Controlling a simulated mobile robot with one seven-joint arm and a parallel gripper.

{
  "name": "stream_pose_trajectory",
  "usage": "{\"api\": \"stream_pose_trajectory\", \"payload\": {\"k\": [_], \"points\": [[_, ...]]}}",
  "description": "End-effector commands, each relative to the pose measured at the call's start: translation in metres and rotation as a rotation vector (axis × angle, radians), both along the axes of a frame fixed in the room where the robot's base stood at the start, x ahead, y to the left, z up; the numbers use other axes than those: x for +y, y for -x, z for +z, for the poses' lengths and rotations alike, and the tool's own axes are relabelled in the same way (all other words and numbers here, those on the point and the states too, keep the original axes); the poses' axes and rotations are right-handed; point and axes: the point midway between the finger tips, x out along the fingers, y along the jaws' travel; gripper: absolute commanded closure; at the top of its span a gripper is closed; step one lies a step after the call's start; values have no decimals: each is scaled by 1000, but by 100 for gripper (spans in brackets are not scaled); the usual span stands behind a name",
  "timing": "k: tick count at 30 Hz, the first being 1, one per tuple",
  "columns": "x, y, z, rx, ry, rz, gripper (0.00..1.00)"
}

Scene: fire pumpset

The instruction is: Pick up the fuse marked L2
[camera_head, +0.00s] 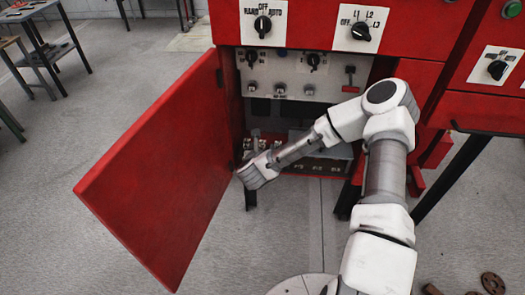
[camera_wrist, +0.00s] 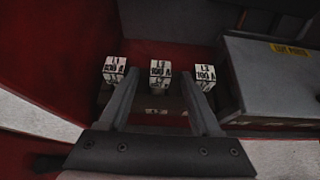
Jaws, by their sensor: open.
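In the wrist view three white block fuses stand in a row in the red cabinet. The fuse marked L2 (camera_wrist: 160,72) is in the middle, with "100 A" printed on it. The L1 fuse (camera_wrist: 115,69) is to its left and the L3 fuse (camera_wrist: 205,76) to its right. My gripper (camera_wrist: 159,82) is open, and L2 shows between its two fingers. I cannot tell whether the fingers are level with it. In the head view my gripper (camera_head: 255,142) is inside the cabinet's lower opening, and the fuses are too small to read.
The red cabinet door (camera_head: 160,165) stands open to the left of my arm. A grey box with a yellow label (camera_wrist: 270,75) sits right of the fuses. Red cabinet walls enclose the fuses.

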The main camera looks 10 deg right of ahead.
Motion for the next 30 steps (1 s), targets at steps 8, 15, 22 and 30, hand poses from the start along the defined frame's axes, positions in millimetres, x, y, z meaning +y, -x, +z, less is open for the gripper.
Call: {"api": "stream_pose_trajectory", "payload": {"k": [8, 15, 22, 30], "points": [[-1, -4, -2, 0, 0, 1, 35], [-1, -4, -2, 0, 0, 0, 76], [-1, -4, -2, 0, 0, 1, 100], [-1, -4, 0, 0, 0, 1, 100]]}}
